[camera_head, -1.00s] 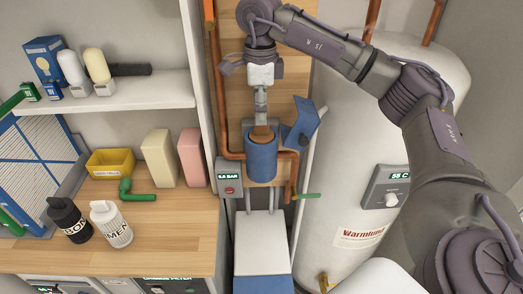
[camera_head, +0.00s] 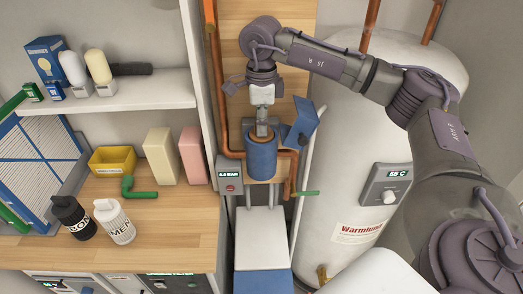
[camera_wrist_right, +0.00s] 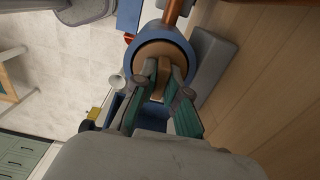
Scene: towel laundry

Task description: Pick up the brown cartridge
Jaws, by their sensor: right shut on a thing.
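The brown cartridge (camera_wrist_right: 165,54) sits inside the open blue cylindrical housing (camera_head: 262,160); only its round top shows in the right wrist view. In the head view its brown top (camera_head: 262,139) shows just at the housing's rim. My right gripper (camera_head: 262,128) points down into the housing's mouth from above. In the right wrist view its two fingers (camera_wrist_right: 163,75) are shut on the top of the cartridge. The lower part of the cartridge is hidden in the housing. My left gripper is not in view.
Copper pipes (camera_head: 222,100) run beside the housing. A blue lid (camera_head: 300,125) stands open at its right. A gauge box (camera_head: 229,175) reading in BAR is at its left. A white water tank (camera_head: 350,130) stands at right, a wooden counter (camera_head: 170,220) at left.

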